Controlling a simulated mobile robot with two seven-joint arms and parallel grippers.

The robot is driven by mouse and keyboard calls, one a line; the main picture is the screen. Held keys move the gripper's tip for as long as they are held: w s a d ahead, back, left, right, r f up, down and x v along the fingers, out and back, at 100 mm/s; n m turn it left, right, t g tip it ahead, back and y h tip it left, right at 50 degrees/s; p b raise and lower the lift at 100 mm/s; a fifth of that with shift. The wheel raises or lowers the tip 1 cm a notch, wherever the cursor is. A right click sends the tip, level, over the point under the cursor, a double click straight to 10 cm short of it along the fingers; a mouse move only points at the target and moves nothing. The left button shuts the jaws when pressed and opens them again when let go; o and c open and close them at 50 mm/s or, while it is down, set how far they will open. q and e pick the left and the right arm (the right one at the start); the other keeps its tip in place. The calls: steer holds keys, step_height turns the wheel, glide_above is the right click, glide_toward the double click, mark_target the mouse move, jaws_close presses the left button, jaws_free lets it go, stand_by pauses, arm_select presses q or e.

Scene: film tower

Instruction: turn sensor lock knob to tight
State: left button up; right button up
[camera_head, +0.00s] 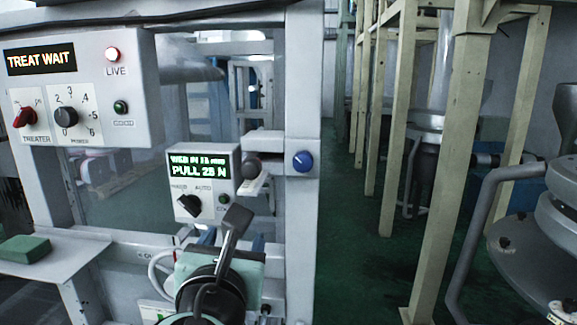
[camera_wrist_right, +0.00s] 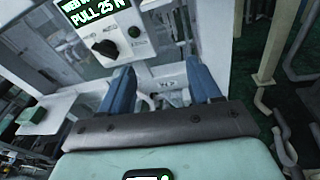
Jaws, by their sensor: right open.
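A round blue knob (camera_head: 302,161) sits on the right end of a grey bracket on the machine's upright post. A dark round knob (camera_head: 250,168) is on the same bracket to its left. I cannot read a tight mark on either, and cannot tell which is the sensor lock. My right gripper (camera_head: 232,240) is below this bracket, apart from both knobs, partly hidden behind my own arm. In the right wrist view its blue fingers (camera_wrist_right: 161,82) are spread, with nothing held between them. My left gripper is out of view.
A small panel (camera_head: 205,182) reading PULL 25 N, with a black selector, is left of the bracket. A larger panel (camera_head: 130,90) reads TREAT WAIT. A green block (camera_head: 24,249) lies on a shelf at left. Cream posts (camera_head: 455,170) stand right of an open green floor.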

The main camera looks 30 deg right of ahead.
mark_target(303, 162)
steer(key=s+d+r+m+h, duration=0.2)
steer(key=s+d+r+h, duration=0.1)
steer(key=s+d+r, duration=0.5)
steer(key=x, duration=0.4)
steer(key=w+a+p+x, duration=0.1)
steer(key=x, duration=0.3)
steer(key=a+r+x, duration=0.1)
steer(key=x, duration=0.4)
steer(key=shift+w+a+p, duration=0.1)
steer(key=shift+w+p, duration=0.2)
steer(key=shift+p, duration=0.05)
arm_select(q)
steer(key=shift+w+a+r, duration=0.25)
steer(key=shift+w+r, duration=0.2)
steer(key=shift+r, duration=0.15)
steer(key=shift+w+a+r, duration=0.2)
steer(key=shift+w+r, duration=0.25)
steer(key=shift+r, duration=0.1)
arm_select(e)
steer(key=shift+f, duration=0.1)
steer(key=c, duration=1)
